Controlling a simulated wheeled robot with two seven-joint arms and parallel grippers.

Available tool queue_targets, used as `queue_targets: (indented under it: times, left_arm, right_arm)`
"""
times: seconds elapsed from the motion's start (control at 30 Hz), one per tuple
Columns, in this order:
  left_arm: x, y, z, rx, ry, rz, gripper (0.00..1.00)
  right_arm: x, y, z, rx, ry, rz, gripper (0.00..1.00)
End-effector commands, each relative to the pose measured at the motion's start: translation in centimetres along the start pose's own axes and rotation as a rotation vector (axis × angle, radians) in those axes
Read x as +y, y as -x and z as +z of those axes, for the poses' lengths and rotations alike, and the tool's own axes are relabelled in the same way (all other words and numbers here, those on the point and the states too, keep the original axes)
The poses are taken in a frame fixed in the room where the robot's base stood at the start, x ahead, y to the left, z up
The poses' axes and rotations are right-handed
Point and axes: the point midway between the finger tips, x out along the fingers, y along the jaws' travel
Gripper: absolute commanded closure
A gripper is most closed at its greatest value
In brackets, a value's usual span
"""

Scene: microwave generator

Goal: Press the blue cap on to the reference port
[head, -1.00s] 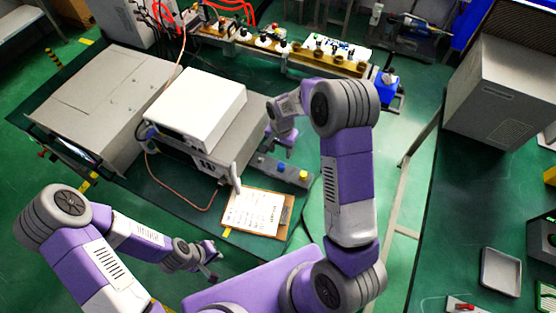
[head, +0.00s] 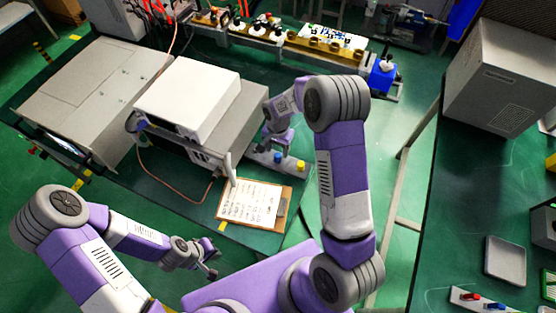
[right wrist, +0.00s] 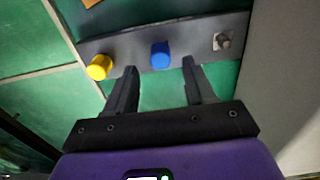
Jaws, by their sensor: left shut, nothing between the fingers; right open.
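The blue cap (right wrist: 160,55) sits on a grey bar (right wrist: 190,36), between a yellow cap (right wrist: 99,68) and a bare metal connector (right wrist: 223,41). My right gripper (right wrist: 160,66) is open and empty, its fingertips to the left and right of the blue cap in the wrist view; I cannot tell the depth gap. In the head view the blue cap (head: 278,157) and yellow cap (head: 301,165) show just below my right gripper (head: 279,144). My left gripper (head: 210,264) is shut and empty, away from the caps. Which connector is the reference port I cannot tell.
A white-topped instrument (head: 187,98) on a grey unit stands left of my right gripper, with a copper-coloured cable (head: 170,187) in front. A clipboard (head: 252,203) lies near the bench's front edge. A grey wall fills the wrist view's right side.

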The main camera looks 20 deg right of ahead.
Motion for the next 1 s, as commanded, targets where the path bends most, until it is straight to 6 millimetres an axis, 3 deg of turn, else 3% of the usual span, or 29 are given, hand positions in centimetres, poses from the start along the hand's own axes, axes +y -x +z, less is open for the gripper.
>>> queue_targets:
  times: [0.03, 0.23, 1.0]
  left_arm:
    - [-0.4, -1.1, 0.0, 0.0, 0.0, 0.0, 1.0]
    - [-0.8, -2.3, -0.1, 0.0, 0.0, 0.0, 1.0]
    - [-0.9, -2.4, -0.1, 0.0, 0.0, 0.0, 1.0]
  right_arm:
    - [0.0, -1.4, 0.0, 0.0, 0.0, 0.0, 0.46]
    - [-0.1, -2.9, 0.0, 0.0, 0.0, -0.001, 0.46]
    - [0.0, -3.0, 0.0, 0.001, 0.001, -0.001, 0.46]
